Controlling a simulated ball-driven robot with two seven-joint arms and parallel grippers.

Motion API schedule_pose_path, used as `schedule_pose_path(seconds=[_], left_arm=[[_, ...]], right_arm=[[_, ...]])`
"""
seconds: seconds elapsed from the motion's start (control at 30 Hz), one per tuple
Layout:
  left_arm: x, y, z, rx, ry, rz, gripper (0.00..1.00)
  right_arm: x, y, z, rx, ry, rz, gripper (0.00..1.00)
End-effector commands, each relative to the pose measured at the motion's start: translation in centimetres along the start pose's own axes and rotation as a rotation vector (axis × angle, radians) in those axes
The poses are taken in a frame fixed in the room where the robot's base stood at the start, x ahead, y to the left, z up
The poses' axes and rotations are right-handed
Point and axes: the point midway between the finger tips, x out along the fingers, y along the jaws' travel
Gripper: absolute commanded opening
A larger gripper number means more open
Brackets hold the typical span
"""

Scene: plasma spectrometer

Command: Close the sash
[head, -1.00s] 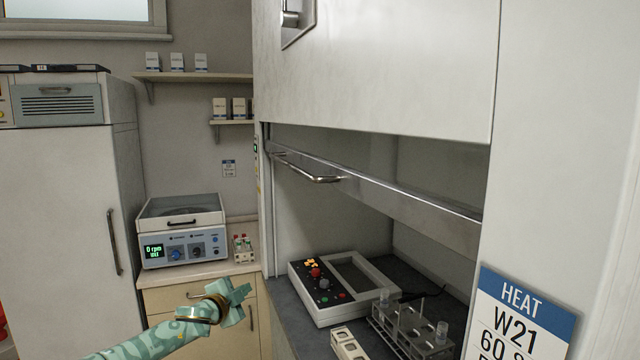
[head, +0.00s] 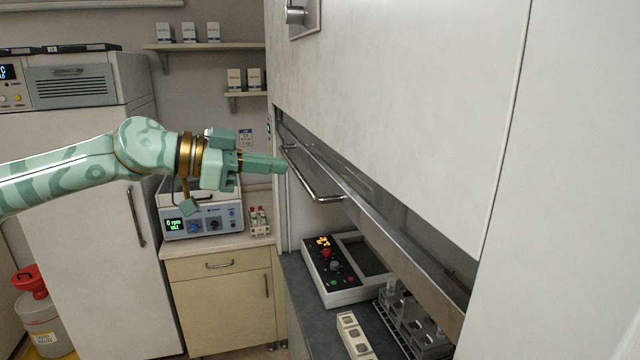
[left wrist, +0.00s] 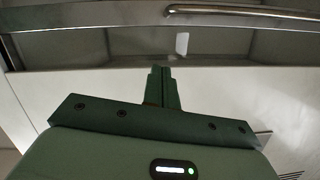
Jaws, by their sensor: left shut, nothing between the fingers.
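The sash of the fume hood is raised; its metal bottom rail (head: 405,255) crosses the opening, with a bar handle (head: 318,190) at its left part. My left gripper (head: 283,163) is shut and empty, its fingertips just left of the handle's far end in the head view; I cannot tell whether they touch anything. In the left wrist view the shut fingers (left wrist: 163,72) point toward the rail, and the handle (left wrist: 235,12) shows above and to the right of them. My right gripper is not in view.
Under the sash, the hood's bench holds a control box (head: 340,270), a metal rack (head: 412,322) and a pale block (head: 354,336). A centrifuge (head: 200,222) stands on the counter at left, beside a tall white cabinet (head: 85,260). White panels (head: 400,100) flank the opening.

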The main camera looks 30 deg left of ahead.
Motion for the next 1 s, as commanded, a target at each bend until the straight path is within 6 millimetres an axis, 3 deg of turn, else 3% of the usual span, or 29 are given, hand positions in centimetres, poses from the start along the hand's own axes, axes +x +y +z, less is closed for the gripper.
schedule_pose_path(seconds=[0.3, 0.47, 0.5, 0.63, 1.0], left_arm=[[6.0, -0.1, -1.0, 0.001, 0.007, 0.004, 0.00], [9.3, 0.0, -0.9, 0.003, 0.007, 0.004, 0.00], [9.4, 0.0, 0.7, 0.000, 0.003, 0.000, 0.00], [9.9, 0.0, 2.7, 0.001, 0.002, -0.001, 0.00], [10.1, -0.1, 3.7, 0.004, 0.004, -0.002, 0.00]], right_arm=[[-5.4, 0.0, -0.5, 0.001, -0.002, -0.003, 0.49], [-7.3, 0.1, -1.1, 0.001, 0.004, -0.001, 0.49], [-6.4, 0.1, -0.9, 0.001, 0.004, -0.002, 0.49], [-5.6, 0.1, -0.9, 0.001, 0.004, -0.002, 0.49], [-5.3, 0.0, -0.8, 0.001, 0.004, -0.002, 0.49]])
